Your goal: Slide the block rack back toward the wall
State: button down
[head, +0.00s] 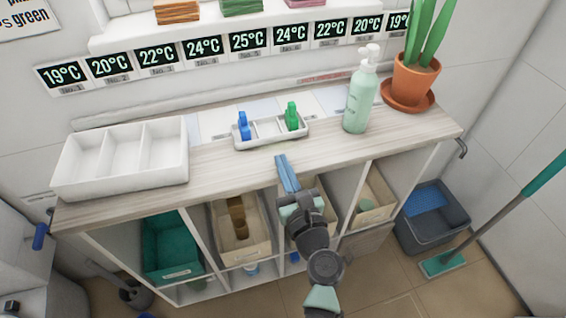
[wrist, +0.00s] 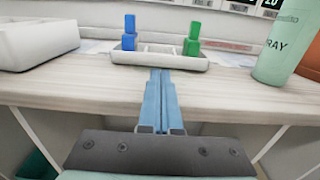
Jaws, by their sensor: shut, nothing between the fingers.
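The block rack (head: 270,142) is a small white tray on the wooden cart top, a little apart from the back wall. A blue block (head: 244,126) stands in its left end and a green block (head: 292,117) in its right end; its middle part looks empty. My gripper (head: 281,158) has long blue fingers, closed together and empty. The fingertips are just in front of the rack's front side, near its middle. In the wrist view the rack (wrist: 160,60) lies straight ahead of the fingertips (wrist: 160,72). I cannot tell whether they touch it.
A white divided tray (head: 120,183) stands on the left of the cart top. A green pump bottle (head: 359,98) and a potted plant (head: 414,80) on a saucer stand to the right. Bins fill the shelves below. Bare wood lies on both sides of the rack.

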jog(key=v, duration=0.9)
